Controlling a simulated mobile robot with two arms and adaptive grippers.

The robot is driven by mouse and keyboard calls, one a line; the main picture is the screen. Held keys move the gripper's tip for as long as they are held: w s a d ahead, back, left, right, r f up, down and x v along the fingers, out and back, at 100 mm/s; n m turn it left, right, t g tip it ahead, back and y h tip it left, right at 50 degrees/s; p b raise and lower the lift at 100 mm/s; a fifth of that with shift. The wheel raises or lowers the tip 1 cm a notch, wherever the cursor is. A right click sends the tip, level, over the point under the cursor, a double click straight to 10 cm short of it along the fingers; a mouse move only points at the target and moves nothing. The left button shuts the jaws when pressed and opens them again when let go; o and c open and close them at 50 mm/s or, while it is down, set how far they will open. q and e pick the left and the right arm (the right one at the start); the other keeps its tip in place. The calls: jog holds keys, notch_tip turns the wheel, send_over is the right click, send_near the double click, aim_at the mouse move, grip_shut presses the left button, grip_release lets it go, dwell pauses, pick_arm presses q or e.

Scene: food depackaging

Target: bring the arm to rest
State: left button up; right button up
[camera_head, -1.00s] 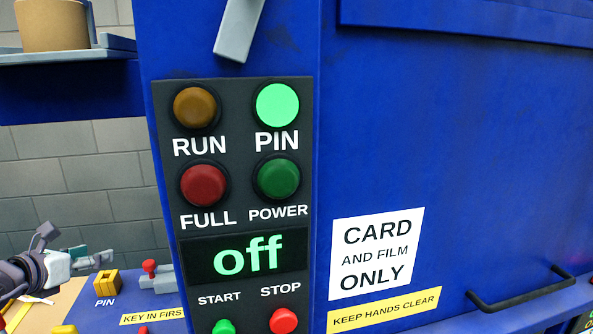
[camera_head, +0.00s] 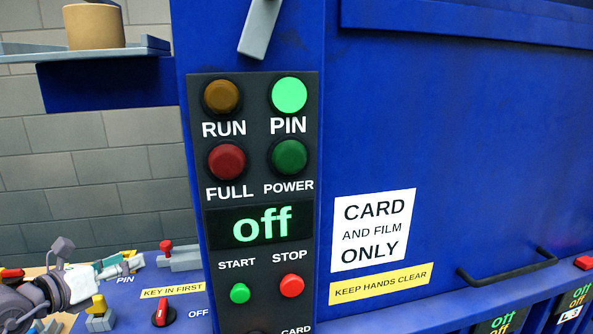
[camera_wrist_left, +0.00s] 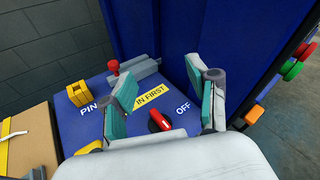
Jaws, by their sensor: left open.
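My left gripper (camera_head: 118,268) is at the lower left of the head view, over the blue control ledge of the machine. In the left wrist view its two teal-padded fingers (camera_wrist_left: 166,92) stand wide apart with nothing between them. Beyond and below them are the "IN FIRST" label and the red rotary knob (camera_wrist_left: 158,121) beside "OFF". That knob also shows in the head view (camera_head: 163,311). A yellow block (camera_wrist_left: 77,94) by "PIN" stands left of the fingers, apart from them. My right gripper is in neither view.
The blue machine's button panel (camera_head: 259,268) reads "off", with its PIN lamp bright green. A red-topped plunger (camera_wrist_left: 113,67) stands on the ledge behind the fingers. A cardboard-coloured surface (camera_wrist_left: 35,140) lies left. A black handle (camera_head: 508,271) juts out at the right.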

pick_arm(q)
jog(key=s+d+r+n+t, duration=0.2)
jog(key=s+d+n+t, duration=0.45)
jog(key=n, duration=0.65)
jog(key=s+a+f+n+g+y, duration=0.2)
jog(key=s+f+n+g+y, duration=0.3)
jog(key=f+n, duration=0.5)
jog(key=s+a+f+n+g+y, duration=0.35)
jog(key=f+n+y, duration=0.25)
jog(key=f+n, duration=0.4)
jog(key=s+d+f+n+g+h, duration=0.1)
jog(key=s+d+f+g+h, duration=0.25)
jog(key=s+d+f, duration=0.4)
jog(key=s+d+f+n+g+h, duration=0.15)
jog(key=s+d+f+g, duration=0.3)
jog(key=s, duration=0.55)
notch_tip(320, 180, down, 31)
jog(key=s+g+b, duration=0.2)
jog(key=b, duration=0.4)
jog(key=s+a+f+g+b, duration=0.1)
jog(key=s+f+b, duration=0.3)
jog(key=s+f, duration=1.2)
notch_tip(320, 180, down, 4)
jog(key=shift+s+a+f, duration=0.2)
jog(key=shift+a, duration=0.5)
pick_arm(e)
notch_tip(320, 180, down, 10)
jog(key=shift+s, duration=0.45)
